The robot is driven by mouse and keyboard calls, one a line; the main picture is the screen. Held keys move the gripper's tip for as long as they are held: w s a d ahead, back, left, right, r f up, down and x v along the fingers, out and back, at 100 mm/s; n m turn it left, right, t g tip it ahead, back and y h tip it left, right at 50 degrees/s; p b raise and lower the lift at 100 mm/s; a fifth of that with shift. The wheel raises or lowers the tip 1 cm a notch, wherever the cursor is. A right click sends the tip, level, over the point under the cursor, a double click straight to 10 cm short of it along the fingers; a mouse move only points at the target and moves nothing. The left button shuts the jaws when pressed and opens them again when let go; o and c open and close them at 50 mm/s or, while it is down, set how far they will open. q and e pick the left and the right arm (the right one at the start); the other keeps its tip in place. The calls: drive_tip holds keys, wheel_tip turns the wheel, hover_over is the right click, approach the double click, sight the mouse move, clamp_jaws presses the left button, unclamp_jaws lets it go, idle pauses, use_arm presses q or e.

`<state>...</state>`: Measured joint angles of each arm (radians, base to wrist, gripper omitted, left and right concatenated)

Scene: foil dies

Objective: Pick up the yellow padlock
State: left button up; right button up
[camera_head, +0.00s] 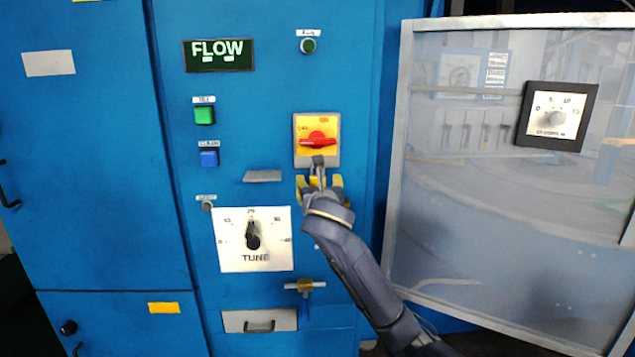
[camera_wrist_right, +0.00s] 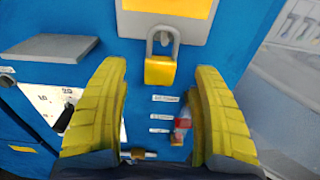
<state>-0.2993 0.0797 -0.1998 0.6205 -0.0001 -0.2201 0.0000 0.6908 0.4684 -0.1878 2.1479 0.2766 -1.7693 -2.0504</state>
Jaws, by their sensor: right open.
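The yellow padlock (camera_wrist_right: 160,71) hangs upright by its grey shackle on the blue cabinet front, just below the yellow switch plate (camera_head: 302,153). In the right wrist view its body shows whole in the gap between the fingertips. In the head view only its grey shackle (camera_head: 318,161) shows clearly; my gripper largely hides the body. My right gripper (camera_head: 319,183) is open, with its yellow fingers to either side of the padlock's line. I see no contact; how deep the padlock sits between the fingers is unclear. My left gripper is not in view.
A red rotary handle (camera_head: 318,141) sits just above the padlock. A grey ledge (camera_head: 263,176) juts out to the left, above the TUNE dial (camera_head: 253,239). A brass valve (camera_head: 305,286) is below. A framed clear door (camera_head: 398,170) stands open at the right.

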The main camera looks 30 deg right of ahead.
drive_tip(key=shift+x, duration=2.5)
drive_tip(key=shift+c, duration=0.5)
drive_tip(key=c, duration=1.3)
